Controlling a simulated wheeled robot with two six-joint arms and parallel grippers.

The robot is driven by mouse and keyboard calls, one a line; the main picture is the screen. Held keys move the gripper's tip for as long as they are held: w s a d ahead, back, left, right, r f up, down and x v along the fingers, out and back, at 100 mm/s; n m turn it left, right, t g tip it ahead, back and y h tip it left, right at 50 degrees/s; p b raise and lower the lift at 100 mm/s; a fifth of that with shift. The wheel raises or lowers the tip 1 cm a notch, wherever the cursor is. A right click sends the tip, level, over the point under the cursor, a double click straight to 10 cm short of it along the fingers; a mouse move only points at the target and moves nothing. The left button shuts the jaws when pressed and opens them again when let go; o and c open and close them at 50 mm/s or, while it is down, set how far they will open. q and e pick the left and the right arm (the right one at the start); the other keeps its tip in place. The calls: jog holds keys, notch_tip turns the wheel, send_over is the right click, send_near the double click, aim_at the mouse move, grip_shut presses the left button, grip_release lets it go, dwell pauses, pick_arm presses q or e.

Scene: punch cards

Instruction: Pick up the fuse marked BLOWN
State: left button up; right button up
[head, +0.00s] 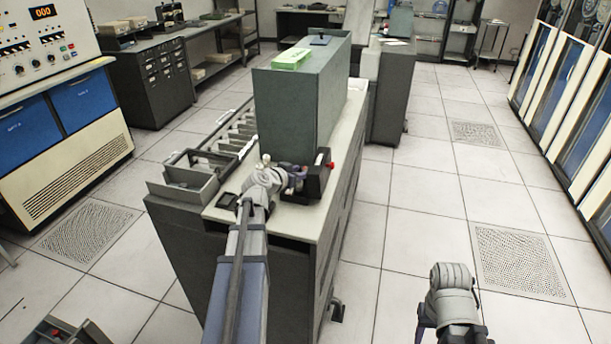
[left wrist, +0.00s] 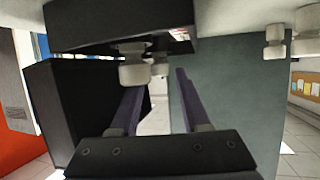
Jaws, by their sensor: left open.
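My left gripper (head: 293,177) is over the near end of the light cabinet top, beside a small dark device with a red knob (head: 330,166). In the left wrist view its two purple fingers (left wrist: 155,92) stand apart with a gap between them. White knob-like pieces (left wrist: 138,74) show close by, near a black block (left wrist: 125,28) with a small red-and-white label. I cannot tell whether any of these is the fuse, and no BLOWN marking is readable. Only the wrist part of my right arm (head: 450,292) shows clearly, at the bottom right; its fingertips are not clear.
A tall grey-green housing (head: 285,105) with a green card stack (head: 291,59) on top stands just behind the left gripper. An open tray (head: 185,180) lies at the cabinet's left.

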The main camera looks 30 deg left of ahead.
aim_at(303, 170)
pick_arm(q)
jog(key=b+x, duration=0.1)
jog(key=x, duration=0.2)
jog(key=shift+w+f, duration=0.15)
jog(key=shift+w, duration=0.05)
jog(key=shift+c, duration=0.5)
grip_shut()
